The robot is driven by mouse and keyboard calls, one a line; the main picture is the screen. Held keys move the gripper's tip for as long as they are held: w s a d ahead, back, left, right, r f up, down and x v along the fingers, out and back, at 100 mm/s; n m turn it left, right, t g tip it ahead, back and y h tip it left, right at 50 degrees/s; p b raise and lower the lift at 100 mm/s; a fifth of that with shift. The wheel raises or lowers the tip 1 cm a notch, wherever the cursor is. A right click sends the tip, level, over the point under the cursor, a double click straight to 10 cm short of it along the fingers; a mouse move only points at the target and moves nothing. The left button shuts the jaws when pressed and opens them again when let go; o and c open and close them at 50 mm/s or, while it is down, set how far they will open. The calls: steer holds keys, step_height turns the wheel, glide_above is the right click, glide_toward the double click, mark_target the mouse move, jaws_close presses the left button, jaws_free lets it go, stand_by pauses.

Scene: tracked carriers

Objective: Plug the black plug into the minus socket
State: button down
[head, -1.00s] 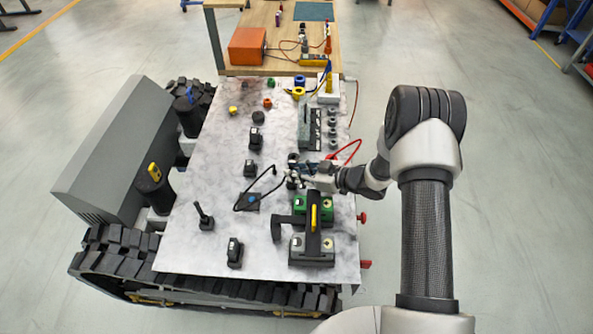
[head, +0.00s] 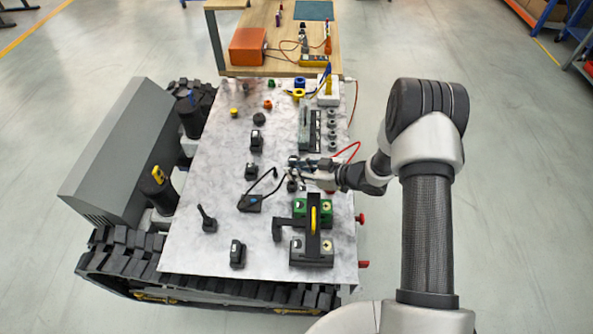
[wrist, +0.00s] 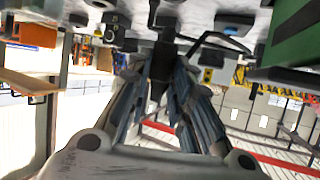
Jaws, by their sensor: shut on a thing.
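My gripper (head: 303,166) is over the right part of the pale panel (head: 195,180), reaching in from the right. In the wrist view its fingers (wrist: 160,72) close on a dark piece (wrist: 157,82), which looks like the black plug. A black cable (head: 268,174) loops from a small black box (head: 249,204) on the panel towards my gripper. It also shows in the wrist view (wrist: 215,38). A small dark socket-like fitting (head: 292,186) stands just below the gripper in the head view. I cannot read a minus mark, and the plug's tip is hidden.
A green and grey block with a black handle (head: 313,235) stands near the gripper. A grey terminal block (head: 305,128) and a red cable (head: 347,153) lie beyond it. Several black switches stand left of it. A wooden bench (head: 285,65) adjoins the far end.

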steer(key=shift+r, duration=0.1)
step_height(320, 180, up, 4)
steer(key=p, duration=0.3)
stand_by(0.4)
steer(key=c, duration=2)
jaws_free()
jaws_close()
